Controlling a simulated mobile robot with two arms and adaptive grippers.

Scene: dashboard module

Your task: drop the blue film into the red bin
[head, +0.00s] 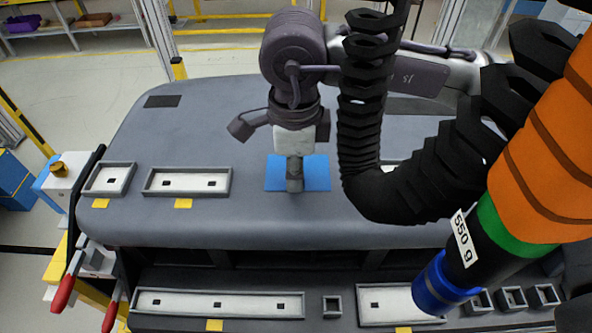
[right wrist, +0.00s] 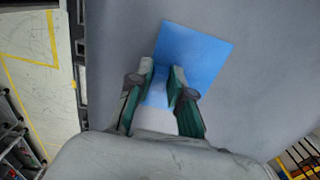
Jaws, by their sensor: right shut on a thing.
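The blue film (head: 316,172) is a flat blue rectangle over the upper grey surface of the dashboard module (head: 240,120). It also shows in the right wrist view (right wrist: 208,58). My right gripper (head: 295,172) points down at the middle of the film and is shut on it. In the right wrist view its two fingers (right wrist: 161,82) overlap the film's near part. I cannot tell whether the film touches the surface. No red bin shows in either view. My left gripper is not in view.
Grey-framed trays (head: 187,182) lie left of the film, and more (head: 218,303) line the lower ledge. Red-tipped levers (head: 63,293) stand at the module's left edge. A dark ribbed hose (head: 362,130) and an orange cylinder (head: 548,150) marked "550 g" fill the right side.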

